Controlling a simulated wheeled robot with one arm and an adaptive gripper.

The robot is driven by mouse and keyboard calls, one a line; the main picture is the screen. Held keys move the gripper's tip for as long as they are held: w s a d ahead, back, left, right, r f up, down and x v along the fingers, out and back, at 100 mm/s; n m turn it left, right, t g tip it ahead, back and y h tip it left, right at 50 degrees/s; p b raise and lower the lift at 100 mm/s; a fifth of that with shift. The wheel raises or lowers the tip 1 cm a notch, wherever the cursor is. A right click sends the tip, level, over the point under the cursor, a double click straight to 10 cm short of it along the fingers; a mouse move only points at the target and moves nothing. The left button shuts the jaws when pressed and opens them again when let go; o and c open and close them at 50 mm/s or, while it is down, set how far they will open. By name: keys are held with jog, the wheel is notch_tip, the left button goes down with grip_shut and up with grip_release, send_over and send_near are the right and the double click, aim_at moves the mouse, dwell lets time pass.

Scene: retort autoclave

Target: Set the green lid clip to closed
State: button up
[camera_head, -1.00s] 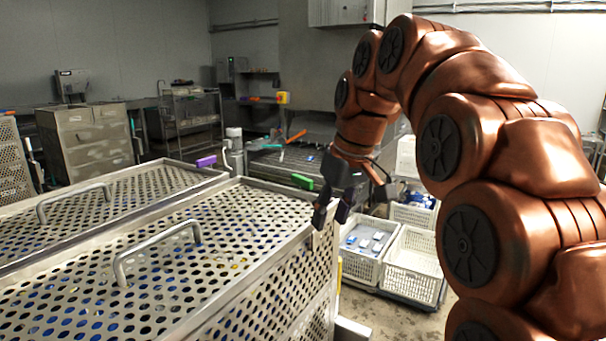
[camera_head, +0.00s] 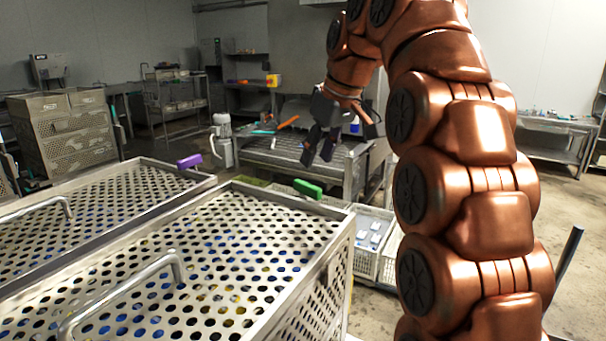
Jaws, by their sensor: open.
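The green lid clip (camera_head: 308,189) stands up at the far right corner of the nearer perforated metal basket's lid (camera_head: 215,240). It looks raised above the rim; how far it is turned I cannot tell exactly. My gripper (camera_head: 318,158) is open and empty. Its dark fingers point down, in the picture just above the green clip and apart from it. A purple clip (camera_head: 189,162) sits at the far right corner of the second basket's lid (camera_head: 120,200) to the left.
A bar handle (camera_head: 130,290) rises from the nearer lid. White crates (camera_head: 372,240) with small items stand on the floor to the right of the basket. A metal table (camera_head: 290,155) with orange and teal tools stands behind. Open floor lies at the right.

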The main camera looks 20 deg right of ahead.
aim_at(307, 184)
jog(key=x, duration=0.2)
jog(key=shift+a+f+b, duration=0.1)
jog(key=shift+f+b, duration=0.2)
jog(key=shift+p+x, duration=0.8)
jog(key=shift+x, duration=1.6)
grip_shut()
